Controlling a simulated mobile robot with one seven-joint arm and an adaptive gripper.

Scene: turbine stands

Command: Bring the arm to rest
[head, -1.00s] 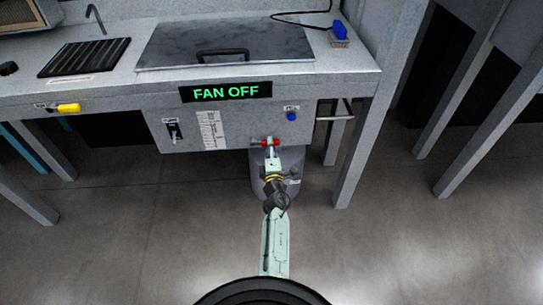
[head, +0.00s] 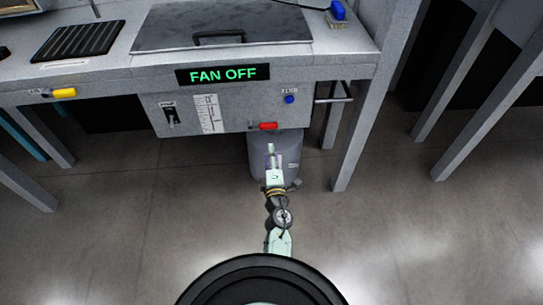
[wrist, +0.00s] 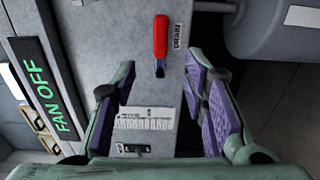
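My arm reaches forward from the bottom middle of the head view. My gripper (head: 273,153) is in front of the stand's panel, below the red handle (head: 264,126). In the wrist view my gripper (wrist: 160,64) has its two purple-padded fingers spread wide apart with nothing between the pads. The red handle (wrist: 160,38) shows beyond the fingertips, apart from them, beside a label that seems to read DRAIN. In the head view the handle lies sideways along the panel's lower edge.
The stand carries a FAN OFF display (head: 223,75), a yellow handle (head: 63,93), a blue knob (head: 289,99) and a black switch (head: 171,117). A grey cylinder (head: 288,150) stands under the panel, close behind my gripper. Table legs (head: 352,145) rise at right. The floor nearer me is clear.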

